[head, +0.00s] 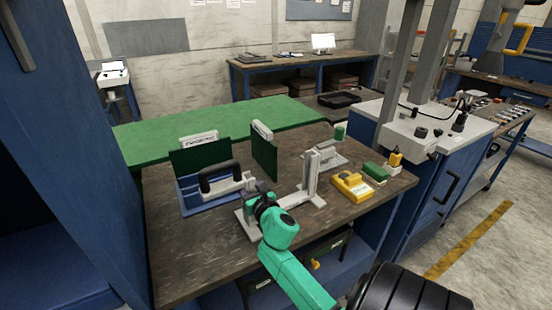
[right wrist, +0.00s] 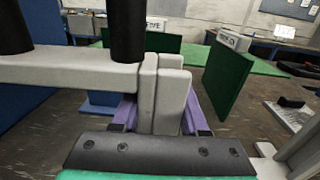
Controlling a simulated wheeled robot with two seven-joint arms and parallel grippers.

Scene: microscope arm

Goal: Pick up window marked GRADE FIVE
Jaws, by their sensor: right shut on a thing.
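A dark green panel (head: 200,158) stands upright at a blue tray (head: 207,203) on the wooden bench. Its white label (head: 199,141) is too small to read in the head view; in the right wrist view the label (right wrist: 156,23) ends in FIVE. A second green panel (head: 264,155) stands to its right, turned nearly edge-on, its label unreadable. My right gripper (right wrist: 160,118), on the green arm, is shut on a grey bar with a black handle (right wrist: 95,72). This bar (head: 237,186) is in front of the FIVE panel, apart from or touching it I cannot tell. My left gripper is out of view.
A grey upright stand (head: 311,172) is just right of my gripper. A yellow device (head: 352,186) and a green block (head: 375,172) lie farther right. A green mat (head: 150,132) covers the surface behind. The bench's front left is clear.

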